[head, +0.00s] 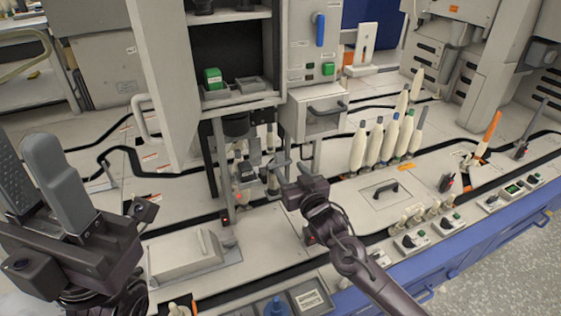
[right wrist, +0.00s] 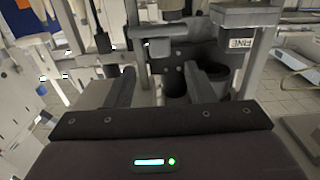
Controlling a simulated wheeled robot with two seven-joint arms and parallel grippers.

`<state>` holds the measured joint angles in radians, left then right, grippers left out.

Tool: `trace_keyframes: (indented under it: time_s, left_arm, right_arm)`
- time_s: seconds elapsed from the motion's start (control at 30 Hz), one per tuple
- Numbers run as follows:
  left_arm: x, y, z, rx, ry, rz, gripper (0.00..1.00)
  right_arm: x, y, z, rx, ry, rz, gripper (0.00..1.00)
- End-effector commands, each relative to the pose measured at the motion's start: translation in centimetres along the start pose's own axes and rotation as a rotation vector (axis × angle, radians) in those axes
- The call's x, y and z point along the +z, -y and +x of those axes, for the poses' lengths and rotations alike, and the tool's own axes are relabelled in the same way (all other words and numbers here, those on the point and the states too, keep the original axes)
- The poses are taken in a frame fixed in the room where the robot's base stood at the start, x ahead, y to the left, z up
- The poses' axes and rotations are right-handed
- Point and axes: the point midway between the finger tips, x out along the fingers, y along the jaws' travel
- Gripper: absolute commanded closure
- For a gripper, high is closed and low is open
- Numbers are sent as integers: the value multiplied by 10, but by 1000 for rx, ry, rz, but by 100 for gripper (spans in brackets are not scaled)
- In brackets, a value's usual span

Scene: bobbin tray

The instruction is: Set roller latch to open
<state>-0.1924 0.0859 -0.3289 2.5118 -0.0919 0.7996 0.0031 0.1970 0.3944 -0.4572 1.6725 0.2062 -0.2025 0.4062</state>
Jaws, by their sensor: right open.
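A drafting mechanism with small grey bars and rollers (head: 252,172) stands under the open cabinet. I cannot tell for sure which part is the roller latch, or how it is set. My right gripper (head: 284,180) is at the right front of this mechanism. In the right wrist view its two fingers (right wrist: 164,88) are apart, with dark round roller-like parts (right wrist: 178,82) beyond them and nothing clearly held. A block labelled FINE (right wrist: 236,45) is at the upper right there. My left gripper (head: 38,172) is at the far left, fingers apart and empty, away from the mechanism.
The cabinet's open door (head: 160,75) hangs to the left of the mechanism. Several cream bobbins (head: 375,143) stand upright to the right. A grey box (head: 185,255) lies in front on the left. A drawer with a handle (head: 322,112) is above right.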

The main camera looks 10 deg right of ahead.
Motion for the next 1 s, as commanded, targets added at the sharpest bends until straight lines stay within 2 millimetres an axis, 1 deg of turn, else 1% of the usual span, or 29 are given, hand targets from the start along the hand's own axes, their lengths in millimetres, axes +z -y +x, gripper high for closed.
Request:
trace_keyframes:
  time_s: [0.03, 0.1, 0.3, 0.47, 0.73, 1.0]
  left_arm:
    - [0, -1, -4, 3, -7, 1, 64]
    - [-1, -2, -1, 11, -22, 2, 64]
    - [-2, -5, 5, 28, -50, 6, 64]
    - [-3, -6, 9, 34, -58, 7, 64]
    - [-3, -6, 10, 34, -58, 7, 64]
    - [-3, -6, 10, 34, -58, 7, 64]
  right_arm:
    - [2, 0, 10, 0, -4, 0, 51]
    - [2, 0, 21, 0, -3, 0, 51]
    - [2, 0, 48, 1, -1, -1, 51]
    - [1, 0, 57, -1, 1, -1, 51]
    - [1, 0, 58, -1, 2, 0, 51]
    - [1, 0, 57, 0, 1, -1, 86]
